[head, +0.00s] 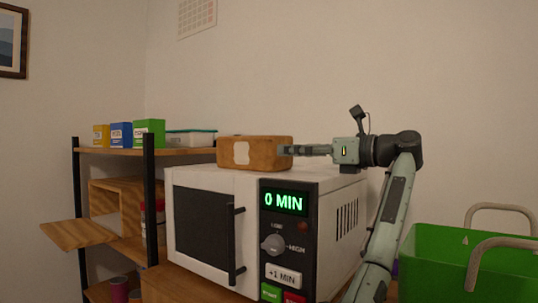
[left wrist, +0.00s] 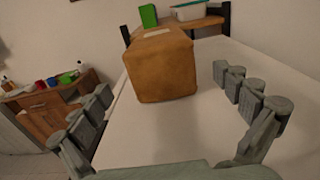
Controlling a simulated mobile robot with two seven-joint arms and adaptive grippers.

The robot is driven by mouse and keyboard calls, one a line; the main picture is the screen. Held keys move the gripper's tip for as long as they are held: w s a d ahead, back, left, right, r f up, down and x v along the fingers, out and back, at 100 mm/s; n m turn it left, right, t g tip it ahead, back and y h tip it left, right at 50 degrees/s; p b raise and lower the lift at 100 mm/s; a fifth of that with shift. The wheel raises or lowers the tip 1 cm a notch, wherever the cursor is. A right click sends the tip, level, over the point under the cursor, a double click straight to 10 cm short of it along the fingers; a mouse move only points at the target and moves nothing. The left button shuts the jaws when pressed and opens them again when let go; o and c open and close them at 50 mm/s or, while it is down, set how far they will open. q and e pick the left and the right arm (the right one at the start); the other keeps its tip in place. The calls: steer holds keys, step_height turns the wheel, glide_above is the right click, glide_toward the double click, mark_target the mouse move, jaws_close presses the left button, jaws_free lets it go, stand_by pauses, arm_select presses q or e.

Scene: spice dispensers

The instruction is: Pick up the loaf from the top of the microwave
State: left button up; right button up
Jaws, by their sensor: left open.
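The loaf (head: 255,153) is a brown block with a pale label, lying on top of the white microwave (head: 325,203). In the left wrist view the loaf (left wrist: 163,70) points away from me with its near end facing the camera. My left gripper (head: 288,150) is at the loaf's right end in the head view, level with it. In the left wrist view its fingers (left wrist: 168,82) are spread wide, one on each side of the loaf's near end, with gaps on both sides. It holds nothing. My right gripper is in neither view.
A wooden shelf (head: 110,151) left of the microwave holds yellow, blue and green boxes and a lidded container (head: 190,138). A green basket (head: 470,262) with handles stands at the right. The microwave's display (head: 283,201) reads 0 MIN. The wall is behind.

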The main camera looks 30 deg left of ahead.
mark_target(256, 153)
arm_select(q)
steer(key=shift+w+a, duration=0.2)
steer(key=shift+a+b, duration=0.3)
steer(key=shift+a, duration=0.1)
steer(key=a+b, duration=0.1)
steer(key=a, duration=0.5)
steer(key=shift+w+a+r+b, duration=0.1)
steer(key=shift+w+a+b, duration=0.05)
steer(key=shift+a+b, duration=0.2)
steer(key=c, duration=1.4)
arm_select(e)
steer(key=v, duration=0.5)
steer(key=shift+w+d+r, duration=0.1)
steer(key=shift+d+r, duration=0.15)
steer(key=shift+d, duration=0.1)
